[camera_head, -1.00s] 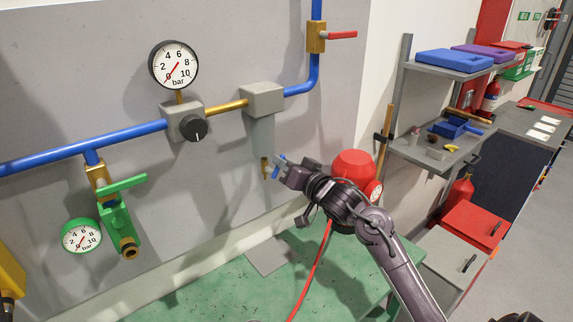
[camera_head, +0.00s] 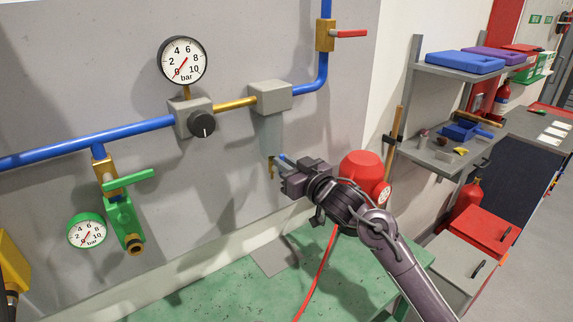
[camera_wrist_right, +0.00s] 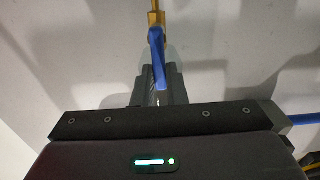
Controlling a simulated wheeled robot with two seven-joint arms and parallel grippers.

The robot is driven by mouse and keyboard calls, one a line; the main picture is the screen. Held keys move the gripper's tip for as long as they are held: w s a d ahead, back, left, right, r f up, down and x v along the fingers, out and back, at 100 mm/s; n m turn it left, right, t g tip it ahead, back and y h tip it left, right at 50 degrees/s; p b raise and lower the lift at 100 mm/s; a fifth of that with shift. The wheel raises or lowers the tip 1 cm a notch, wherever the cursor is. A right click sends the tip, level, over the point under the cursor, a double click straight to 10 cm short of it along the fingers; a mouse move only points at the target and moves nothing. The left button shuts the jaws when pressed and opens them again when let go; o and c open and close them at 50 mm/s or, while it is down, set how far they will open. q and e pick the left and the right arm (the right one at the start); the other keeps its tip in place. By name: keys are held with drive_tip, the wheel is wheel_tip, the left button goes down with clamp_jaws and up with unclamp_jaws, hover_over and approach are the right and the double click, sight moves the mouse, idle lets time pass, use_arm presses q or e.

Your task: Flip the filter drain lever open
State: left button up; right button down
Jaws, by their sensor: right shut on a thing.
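The filter has a grey block head (camera_head: 270,96) and a translucent bowl (camera_head: 271,132) on the wall pipe. Below the bowl is a small brass drain valve (camera_head: 271,168) with a blue drain lever (camera_head: 284,158), partly hidden by my right gripper. In the right wrist view the blue lever (camera_wrist_right: 157,55) reaches from the brass valve (camera_wrist_right: 156,19) down between the fingers. My right gripper (camera_head: 284,172) comes in from the right and is shut on the lever; its fingers also show in the right wrist view (camera_wrist_right: 156,82). My left gripper is not in view.
A red round tank (camera_head: 362,170) stands right behind my right wrist, and a red hose (camera_head: 318,270) hangs below. A regulator knob (camera_head: 202,124) and a green valve handle (camera_head: 129,181) are to the left. The green bench top (camera_head: 210,295) is mostly clear.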

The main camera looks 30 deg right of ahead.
idle(0.3)
drive_tip(key=c, duration=1.5)
unclamp_jaws()
drive_tip(key=shift+o, duration=0.2)
drive_tip(key=s+b, duration=0.2)
drive_tip(key=s, duration=0.5)
drive_tip(key=shift+s+d+b, duration=0.25)
drive_tip(key=shift+s+b, duration=0.1)
drive_tip(key=shift+s, duration=0.05)
drive_tip(key=shift+f, duration=0.1)
